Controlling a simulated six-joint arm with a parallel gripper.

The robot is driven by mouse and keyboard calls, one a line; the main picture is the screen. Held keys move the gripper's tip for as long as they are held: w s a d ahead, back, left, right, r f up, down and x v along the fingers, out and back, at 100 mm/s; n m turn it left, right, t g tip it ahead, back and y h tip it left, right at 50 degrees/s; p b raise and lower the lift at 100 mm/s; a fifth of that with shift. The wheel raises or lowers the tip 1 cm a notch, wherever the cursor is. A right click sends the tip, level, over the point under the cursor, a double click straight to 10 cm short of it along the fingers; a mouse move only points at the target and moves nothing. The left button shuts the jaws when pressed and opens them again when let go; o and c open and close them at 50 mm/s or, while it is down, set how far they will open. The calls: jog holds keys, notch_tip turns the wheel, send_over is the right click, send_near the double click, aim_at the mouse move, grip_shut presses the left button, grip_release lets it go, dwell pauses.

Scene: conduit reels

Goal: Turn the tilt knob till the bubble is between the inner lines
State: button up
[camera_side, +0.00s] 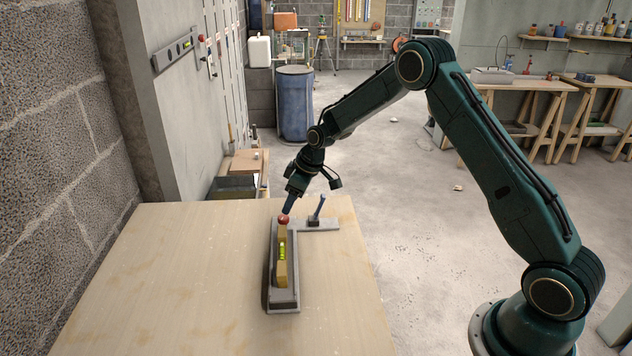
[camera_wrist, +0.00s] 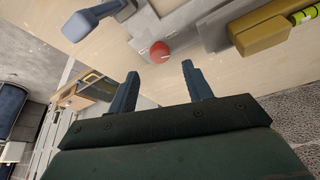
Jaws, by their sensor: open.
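The tilt knob (camera_side: 283,219) is a small red ball at the far end of a grey levelling fixture (camera_side: 284,301) on the wooden table. It also shows in the wrist view (camera_wrist: 160,52), beyond and between my fingertips. A yellow-brown level with a green vial (camera_side: 282,251) lies along the fixture, and part of it shows in the wrist view (camera_wrist: 262,30). The bubble and the inner lines are too small to make out. My gripper (camera_side: 287,208) is open, just above and beside the knob. In the wrist view its two fingers (camera_wrist: 160,85) stand apart with nothing between them.
A grey upright lever (camera_side: 318,207) stands on a side plate right of the knob, close to my gripper; its blue-grey end shows in the wrist view (camera_wrist: 92,20). The wooden table (camera_side: 150,290) is clear to the left and front. A wall stands at the left.

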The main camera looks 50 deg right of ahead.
aim_at(284, 216)
jog(key=shift+x, duration=3.1)
jog(key=c, duration=1)
